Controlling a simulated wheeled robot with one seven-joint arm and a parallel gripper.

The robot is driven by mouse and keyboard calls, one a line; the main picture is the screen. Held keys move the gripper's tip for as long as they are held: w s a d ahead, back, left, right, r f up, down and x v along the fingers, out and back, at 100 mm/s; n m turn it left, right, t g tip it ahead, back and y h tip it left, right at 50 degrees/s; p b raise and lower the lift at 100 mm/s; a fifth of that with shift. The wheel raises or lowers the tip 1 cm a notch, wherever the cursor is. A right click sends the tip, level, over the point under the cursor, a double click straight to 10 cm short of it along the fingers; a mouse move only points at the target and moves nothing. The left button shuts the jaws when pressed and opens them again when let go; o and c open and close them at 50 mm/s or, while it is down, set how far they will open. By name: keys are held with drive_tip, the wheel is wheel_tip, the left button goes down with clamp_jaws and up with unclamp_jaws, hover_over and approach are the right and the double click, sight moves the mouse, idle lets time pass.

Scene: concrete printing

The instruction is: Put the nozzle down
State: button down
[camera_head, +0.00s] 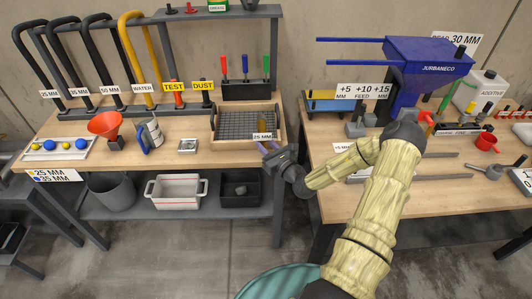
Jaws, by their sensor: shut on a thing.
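My gripper (267,147) is at the front right corner of a wooden tray (221,136) with a dark grid inside, on the left bench. Its fingers are shut on the nozzle. The nozzle (262,126) appears as a small dark yellowish piece just above the fingertips, over the tray's right part. A "25 MM" label sits just below it and hides its lower part. I cannot tell whether the nozzle touches the grid.
A dark rack (246,90) with red, blue and green handled tools stands behind the tray. An orange funnel (104,124) and a small white box (187,146) are to the left. A gap separates this bench from the right bench (440,200), which carries a blue hopper (405,80).

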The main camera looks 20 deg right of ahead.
drive_tip(key=shift+f, duration=1.95)
drive_tip(key=c, duration=1.1)
unclamp_jaws()
drive_tip(key=shift+s, duration=0.2)
drive_tip(key=b+v, duration=0.1)
drive_tip(key=v, duration=1)
drive_tip(key=shift+s+d, duration=0.1)
drive_tip(key=shift+s, duration=0.1)
